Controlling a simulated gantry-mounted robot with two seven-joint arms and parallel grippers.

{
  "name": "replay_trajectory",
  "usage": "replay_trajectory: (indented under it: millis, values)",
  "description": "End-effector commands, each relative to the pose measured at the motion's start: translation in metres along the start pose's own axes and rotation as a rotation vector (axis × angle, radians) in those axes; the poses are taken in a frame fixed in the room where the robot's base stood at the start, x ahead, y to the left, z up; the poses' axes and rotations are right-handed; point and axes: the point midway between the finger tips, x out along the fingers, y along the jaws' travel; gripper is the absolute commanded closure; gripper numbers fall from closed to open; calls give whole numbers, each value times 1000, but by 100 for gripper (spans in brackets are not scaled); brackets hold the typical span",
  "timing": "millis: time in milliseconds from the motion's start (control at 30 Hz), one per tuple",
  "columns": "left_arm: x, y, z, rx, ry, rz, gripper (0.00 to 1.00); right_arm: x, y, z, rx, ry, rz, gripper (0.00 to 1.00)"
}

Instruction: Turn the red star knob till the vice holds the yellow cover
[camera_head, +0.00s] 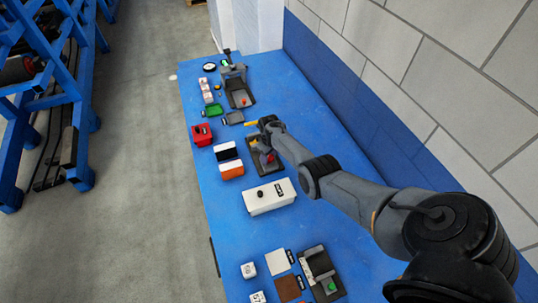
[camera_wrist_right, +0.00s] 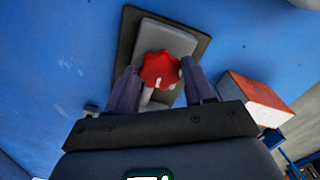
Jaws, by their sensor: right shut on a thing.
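The red star knob (camera_wrist_right: 160,70) sits between the two fingers of my right gripper (camera_wrist_right: 161,88) in the right wrist view. The gripper is shut on it. The vice (camera_wrist_right: 186,40) is a grey block on a dark base plate beyond the knob. In the head view my right gripper (camera_head: 268,155) is over the vice's dark base (camera_head: 279,168), and my arm hides part of it. A small yellow strip (camera_head: 250,123) shows just left of my wrist; I cannot tell whether it is the yellow cover or whether the jaws touch it. My left gripper is in neither view.
An orange-topped white box (camera_head: 231,170) and a black-topped white box (camera_head: 226,151) stand left of the vice. A white box (camera_head: 270,199) with a black knob stands nearer. Another grey fixture (camera_head: 238,92) is farther back. A block wall (camera_head: 430,90) borders the right side.

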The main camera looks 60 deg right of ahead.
Motion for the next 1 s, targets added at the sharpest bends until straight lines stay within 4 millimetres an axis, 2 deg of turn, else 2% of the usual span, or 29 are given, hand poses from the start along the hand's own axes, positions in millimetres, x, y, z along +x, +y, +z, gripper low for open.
replay_trajectory:
  millis: [500,733,1000]
  values:
    - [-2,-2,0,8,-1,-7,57,0,-1,0,456,1,-1,78]
    - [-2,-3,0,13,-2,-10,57,0,-1,0,587,-1,-1,78]
    - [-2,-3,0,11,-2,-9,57,0,0,0,656,0,-1,78]
